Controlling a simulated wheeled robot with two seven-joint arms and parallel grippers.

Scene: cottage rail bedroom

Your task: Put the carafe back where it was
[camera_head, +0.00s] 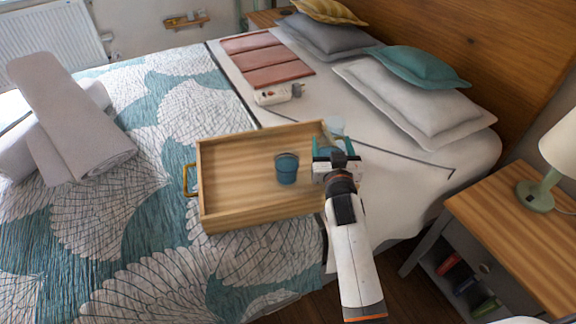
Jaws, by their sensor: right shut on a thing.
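My right gripper (334,148) is over the right end of the wooden tray (225,215) on the bed. It is shut on a pale, see-through bluish vessel, which I take to be the carafe (335,126). Its top shows just beyond the fingers; the gripper hides much of its lower part. I cannot tell whether its base touches the tray or the bed. A blue cup (287,168) stands upright inside the tray, left of the gripper. My left gripper is not in view.
A nightstand (520,230) with a lamp (540,180) stands at the right; its top is largely clear. A power strip (278,94) lies behind the tray. Pillows (405,95) lie near the headboard. Rolled towels (75,130) lie at the left.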

